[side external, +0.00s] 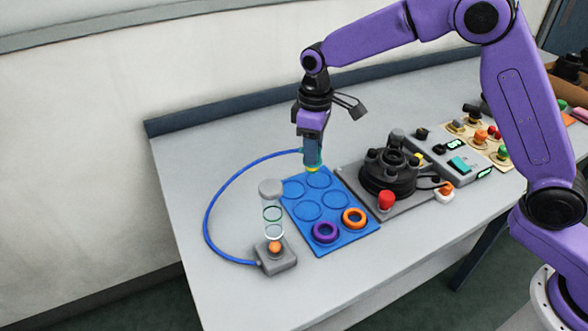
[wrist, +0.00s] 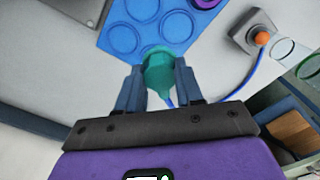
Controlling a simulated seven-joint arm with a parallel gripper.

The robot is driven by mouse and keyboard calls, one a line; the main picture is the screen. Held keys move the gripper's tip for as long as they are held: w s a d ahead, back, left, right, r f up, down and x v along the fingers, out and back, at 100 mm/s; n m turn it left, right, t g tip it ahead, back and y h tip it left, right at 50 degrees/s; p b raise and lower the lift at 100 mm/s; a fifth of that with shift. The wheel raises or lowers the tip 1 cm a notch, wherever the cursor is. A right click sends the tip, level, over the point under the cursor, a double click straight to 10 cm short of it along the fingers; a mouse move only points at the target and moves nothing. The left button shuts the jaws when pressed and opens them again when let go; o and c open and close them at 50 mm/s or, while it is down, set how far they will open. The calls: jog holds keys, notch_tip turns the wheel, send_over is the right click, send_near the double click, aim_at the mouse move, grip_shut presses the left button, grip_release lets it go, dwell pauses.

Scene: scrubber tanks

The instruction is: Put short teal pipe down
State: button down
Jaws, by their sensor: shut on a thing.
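My gripper (side external: 313,160) points down over the far edge of the blue mat (side external: 330,241). It is shut on the short teal pipe (wrist: 159,68), which shows between the two fingers in the wrist view. In the side view the pipe is mostly hidden by the fingers, and a small yellowish end shows below them. The mat has several outlined round spots; the spots near the pipe look empty. I cannot tell whether the pipe's lower end touches the mat.
A purple ring (side external: 325,232) and an orange ring (side external: 354,218) lie on the mat's near spots. A clear tube with a grey cap (side external: 270,188) stands left, by a grey button box (side external: 277,261). A blue hose (side external: 207,215) curves over the table. A black rotary fixture (side external: 386,176) stands right.

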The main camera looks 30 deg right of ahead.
jog(key=shift+w+a+f, duration=0.4)
jog(key=shift+w+f, duration=0.5)
jog(key=shift+f, duration=0.65)
jog(key=shift+w+a+f, duration=0.35)
jog(key=shift+w+f, duration=0.5)
jog(key=shift+f, duration=0.75)
jog(key=shift+w+a+f, duration=0.4)
jog(key=shift+w+f, duration=0.5)
jog(key=shift+f, duration=0.65)
jog(key=shift+f, duration=0.15)
jog(key=c, duration=0.7)
grip_release()
jog(key=shift+c, duration=0.2)
notch_tip(320, 180, up, 12)
jog(key=shift+r, duration=0.2)
